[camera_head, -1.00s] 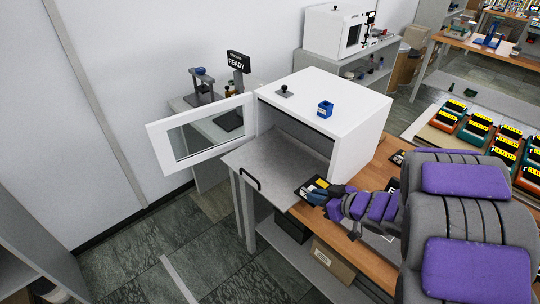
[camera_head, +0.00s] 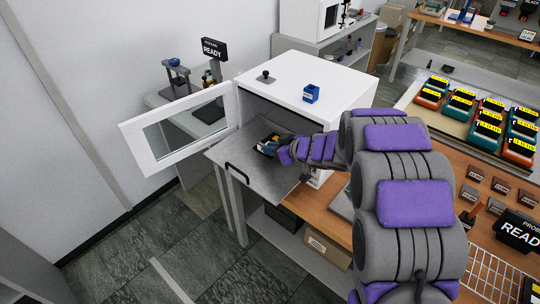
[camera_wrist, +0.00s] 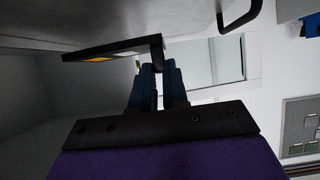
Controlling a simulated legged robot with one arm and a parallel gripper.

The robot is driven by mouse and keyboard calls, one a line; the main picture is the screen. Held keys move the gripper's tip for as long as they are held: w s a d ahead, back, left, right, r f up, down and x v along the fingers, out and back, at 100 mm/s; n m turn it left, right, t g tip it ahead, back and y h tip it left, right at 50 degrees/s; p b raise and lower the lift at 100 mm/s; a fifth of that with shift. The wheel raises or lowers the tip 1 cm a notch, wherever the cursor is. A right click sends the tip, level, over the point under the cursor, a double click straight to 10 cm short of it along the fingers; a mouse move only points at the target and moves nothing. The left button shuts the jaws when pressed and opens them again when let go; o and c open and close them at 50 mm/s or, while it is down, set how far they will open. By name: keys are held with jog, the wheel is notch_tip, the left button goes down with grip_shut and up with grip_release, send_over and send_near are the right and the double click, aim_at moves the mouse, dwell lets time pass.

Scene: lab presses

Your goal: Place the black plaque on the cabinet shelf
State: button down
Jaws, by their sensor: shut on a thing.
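The white cabinet (camera_head: 345,100) stands on the bench with its windowed door (camera_head: 180,130) swung open to the left. Its grey metal shelf (camera_head: 262,180) sticks out of the front and has a black handle (camera_head: 236,172). My gripper (camera_head: 275,148) is over the shelf near the cabinet opening. It is shut on the black plaque (camera_head: 265,140), mostly hidden by the gripper in the head view. In the wrist view the gripper's dark blue fingers (camera_wrist: 158,84) pinch one end of the plaque (camera_wrist: 115,46). I cannot tell whether the plaque touches the shelf.
A black knob (camera_head: 265,77) and a small blue block (camera_head: 311,93) sit on the cabinet's top. Several coloured cases (camera_head: 475,115) fill a tray at right. The shelf's front part is bare.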

jog(key=a, duration=0.1)
jog(key=w+a, duration=0.1)
jog(key=a, duration=0.1)
jog(key=shift+w+f, duration=0.35)
jog(key=shift+w, duration=0.05)
jog(key=d+f+b, duration=0.1)
jog(key=f+b, duration=0.1)
jog(key=f, duration=0.1)
jog(key=shift+d, duration=0.65)
jog(key=shift+s+a, duration=0.1)
jog(key=shift+a, duration=0.35)
jog(key=c, duration=1.2)
grip_release()
jog(key=shift+a+f, duration=0.2)
jog(key=shift+a, duration=0.3)
jog(key=shift+c, duration=0.2)
jog(key=shift+o, duration=0.5)
jog(key=shift+d, duration=0.2)
jog(key=shift+d+r, duration=0.2)
jog(key=shift+d, duration=0.35)
jog(key=p+v, duration=0.3)
jog(key=v, duration=0.8)
jog(key=shift+s+a+r+p, duration=0.2)
jog(key=shift+s+p, duration=0.05)
jog(key=shift+p, duration=0.15)
jog(key=shift+d, duration=0.15)
